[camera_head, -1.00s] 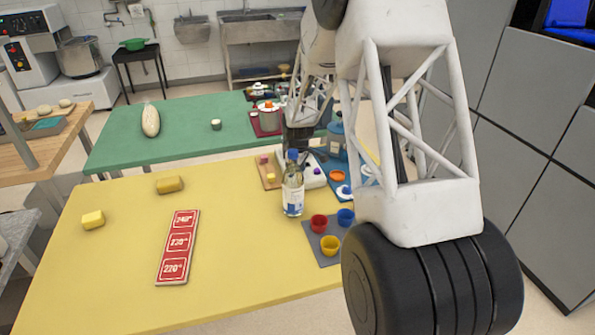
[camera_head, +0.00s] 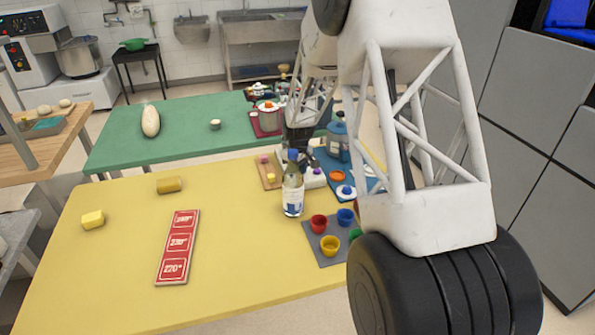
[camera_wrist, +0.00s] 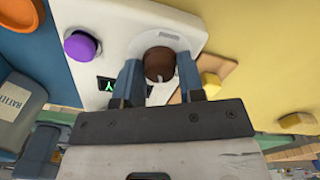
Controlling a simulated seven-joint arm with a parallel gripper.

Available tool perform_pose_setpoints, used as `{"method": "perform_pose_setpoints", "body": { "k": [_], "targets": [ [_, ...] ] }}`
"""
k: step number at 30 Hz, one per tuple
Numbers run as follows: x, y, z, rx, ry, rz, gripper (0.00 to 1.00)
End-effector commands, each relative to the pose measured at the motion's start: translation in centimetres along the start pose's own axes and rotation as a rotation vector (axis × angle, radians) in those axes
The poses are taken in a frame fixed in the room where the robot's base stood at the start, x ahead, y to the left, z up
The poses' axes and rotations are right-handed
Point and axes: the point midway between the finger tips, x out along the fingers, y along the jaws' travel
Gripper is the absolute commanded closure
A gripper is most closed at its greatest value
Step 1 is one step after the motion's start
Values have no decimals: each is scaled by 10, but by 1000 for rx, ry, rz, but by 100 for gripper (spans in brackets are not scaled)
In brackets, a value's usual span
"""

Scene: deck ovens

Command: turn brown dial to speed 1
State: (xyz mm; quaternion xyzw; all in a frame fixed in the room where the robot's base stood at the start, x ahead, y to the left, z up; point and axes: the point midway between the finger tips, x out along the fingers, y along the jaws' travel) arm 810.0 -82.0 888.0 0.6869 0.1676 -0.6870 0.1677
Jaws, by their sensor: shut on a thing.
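The brown dial (camera_wrist: 153,64) sits on a white box (camera_wrist: 135,18) in the wrist view, inside a pale ring. A small pale mark shows near its lower edge; I cannot read a speed from it. My gripper (camera_wrist: 160,75) has one finger on each side of the dial and is shut on it. In the head view my gripper (camera_head: 300,152) is down at the white box (camera_head: 315,181), and the brown dial is hidden there. A purple knob (camera_wrist: 81,46) and a small lit green display (camera_wrist: 106,84) are on the same box.
A clear bottle (camera_head: 293,195) stands in front of the box. A grey mat (camera_head: 325,255) with several coloured cups lies nearer. A board (camera_head: 262,168) with small blocks is left of the box. A blue bottle (camera_head: 337,140) stands behind right. The yellow table's (camera_head: 110,285) left side has free room.

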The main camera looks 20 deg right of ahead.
Motion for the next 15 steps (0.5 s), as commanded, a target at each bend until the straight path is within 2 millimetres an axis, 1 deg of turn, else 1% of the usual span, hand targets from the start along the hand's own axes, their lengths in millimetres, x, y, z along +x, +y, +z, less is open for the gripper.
{"method": "perform_pose_setpoints", "body": {
  "k": [4,5,9,10,15],
  "targets": [
    [0,0,0,0,0,0,88],
    [0,0,0,0,0,0,63],
    [0,0,0,-1,0,0,41],
    [0,0,0,-1,0,0,39],
    [0,0,0,-1,0,0,39]
  ]
}}
